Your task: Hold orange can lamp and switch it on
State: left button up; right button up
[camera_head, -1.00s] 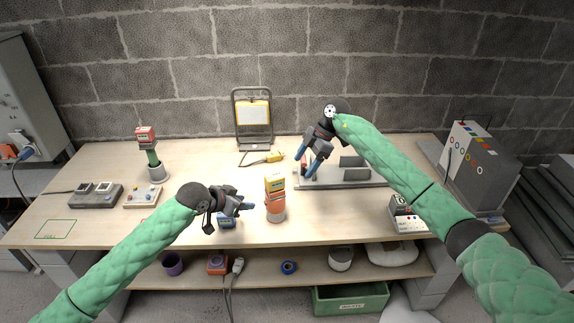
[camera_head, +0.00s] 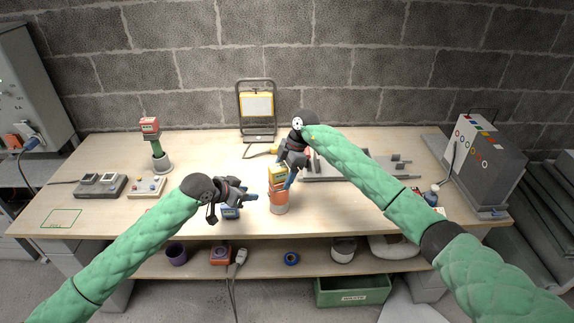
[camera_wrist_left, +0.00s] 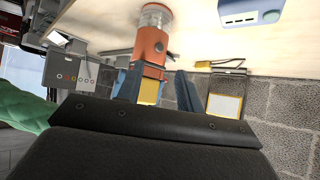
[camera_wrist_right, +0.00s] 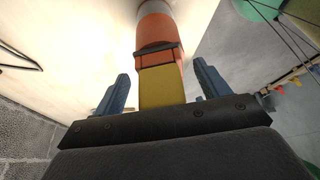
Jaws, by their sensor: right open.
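The orange can lamp (camera_head: 280,198) stands upright near the table's front middle, with a pale clear base and a yellow block on top. In the left wrist view it appears inverted, and a round dark knob shows on its orange body (camera_wrist_left: 150,42). My left gripper (camera_head: 251,197) is open just left of the lamp, pointing at it, fingers apart. My right gripper (camera_head: 289,178) is open above the lamp, pointing down. In the right wrist view the yellow block (camera_wrist_right: 162,86) lies between its spread fingers, with no clear contact.
A small blue box (camera_head: 230,213) sits under my left gripper. A work light (camera_head: 257,105) stands at the back, a grey tester box (camera_head: 482,155) at right. The table's front left is mostly clear.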

jog(key=shift+s+a+f, duration=0.1)
jog(key=shift+a+f, duration=0.1)
jog(key=shift+f, duration=0.25)
jog(key=c, duration=1.3)
pick_arm(q)
grip_shut()
dwell(0.5)
